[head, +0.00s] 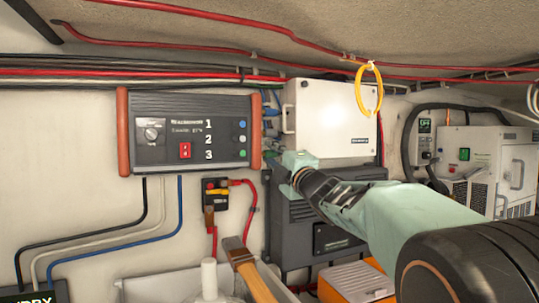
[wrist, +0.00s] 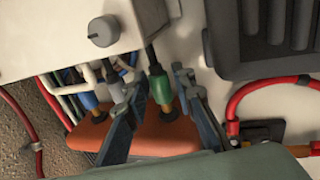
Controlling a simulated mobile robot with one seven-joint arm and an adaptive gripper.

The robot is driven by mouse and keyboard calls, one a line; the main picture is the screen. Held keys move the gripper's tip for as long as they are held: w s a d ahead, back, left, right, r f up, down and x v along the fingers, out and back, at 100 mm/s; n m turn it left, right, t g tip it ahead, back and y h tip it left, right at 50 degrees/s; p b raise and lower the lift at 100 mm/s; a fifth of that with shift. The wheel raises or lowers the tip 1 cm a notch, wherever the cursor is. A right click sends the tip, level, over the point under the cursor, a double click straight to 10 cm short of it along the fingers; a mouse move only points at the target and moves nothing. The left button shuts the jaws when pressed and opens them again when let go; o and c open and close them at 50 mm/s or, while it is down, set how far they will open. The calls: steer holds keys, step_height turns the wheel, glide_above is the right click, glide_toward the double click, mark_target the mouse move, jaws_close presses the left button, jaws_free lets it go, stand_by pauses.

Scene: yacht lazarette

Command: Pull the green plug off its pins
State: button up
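The green plug (wrist: 161,88) sits upright in the wrist view with a black cable leaving its upper end. Its lower end meets a brass-coloured fitting at the orange end cap (wrist: 150,138) of the control panel. My gripper (wrist: 157,90) is open, with one finger on each side of the green plug. A gap shows between the plug and the right finger; contact on the left is unclear. In the head view my gripper (head: 286,165) is at the panel's right end, and the plug is largely hidden there. The pins are not visible.
A blue plug (wrist: 89,100) and a grey plug (wrist: 112,78) stand left of the green one, close to the left finger. A white box (head: 332,118) is just right of the control panel (head: 190,120). Red cables (wrist: 245,95) and a dark ribbed unit (wrist: 265,35) are to the right.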

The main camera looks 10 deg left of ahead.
steer(key=shift+a, duration=0.1)
steer(key=shift+b+v, duration=0.6)
steer(key=shift+v, duration=0.3)
steer(key=s+d+b, duration=0.2)
steer(key=s+d, duration=0.1)
steer(key=s, duration=0.2)
steer(key=shift+d+r, duration=0.2)
steer(key=shift+d, duration=0.15)
